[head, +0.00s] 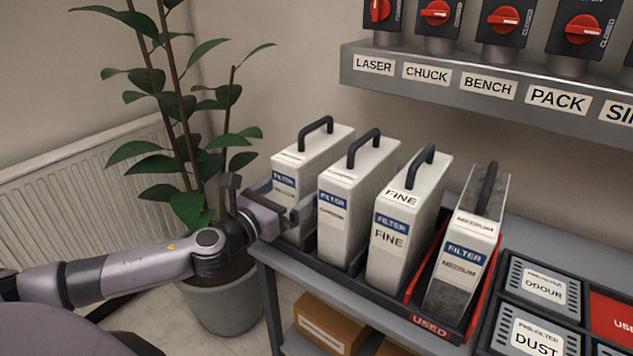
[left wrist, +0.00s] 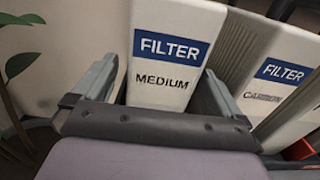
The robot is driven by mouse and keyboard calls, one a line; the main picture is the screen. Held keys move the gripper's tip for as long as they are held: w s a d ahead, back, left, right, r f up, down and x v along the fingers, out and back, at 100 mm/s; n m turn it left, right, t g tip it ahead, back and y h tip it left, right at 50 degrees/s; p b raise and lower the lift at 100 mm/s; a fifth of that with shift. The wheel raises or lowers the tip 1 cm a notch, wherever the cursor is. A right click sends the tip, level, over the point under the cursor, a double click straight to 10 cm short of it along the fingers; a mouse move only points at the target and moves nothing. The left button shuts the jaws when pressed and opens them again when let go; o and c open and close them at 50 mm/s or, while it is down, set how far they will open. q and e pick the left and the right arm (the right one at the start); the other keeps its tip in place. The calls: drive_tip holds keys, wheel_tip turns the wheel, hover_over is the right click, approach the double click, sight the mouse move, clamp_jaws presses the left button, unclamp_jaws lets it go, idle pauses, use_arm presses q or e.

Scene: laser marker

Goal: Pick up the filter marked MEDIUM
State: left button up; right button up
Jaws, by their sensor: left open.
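The clean white filter (head: 312,160) at the left end of the row has a black top handle. Its label reads MEDIUM in the left wrist view (left wrist: 170,60). My left gripper (head: 279,200) is open at its front, fingers on either side of the label face in the wrist view; I cannot tell whether they touch it. A second filter marked MEDIUM (head: 462,255), grey and dirty, stands at the right in the red tray marked USED (head: 432,325). My right gripper is not in view.
A white filter, CARBON in the wrist view (left wrist: 280,72), stands close right of the clean one, then the FINE filter (head: 395,225). A labelled shelf with red knobs (head: 480,85) overhangs behind. A potted plant (head: 225,300) stands left of the bench.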

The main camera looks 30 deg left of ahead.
sight(316, 174)
use_arm(q)
drive_tip(key=w, duration=0.4)
drive_tip(key=shift+w+d, duration=0.1)
drive_tip(key=shift+d, duration=0.1)
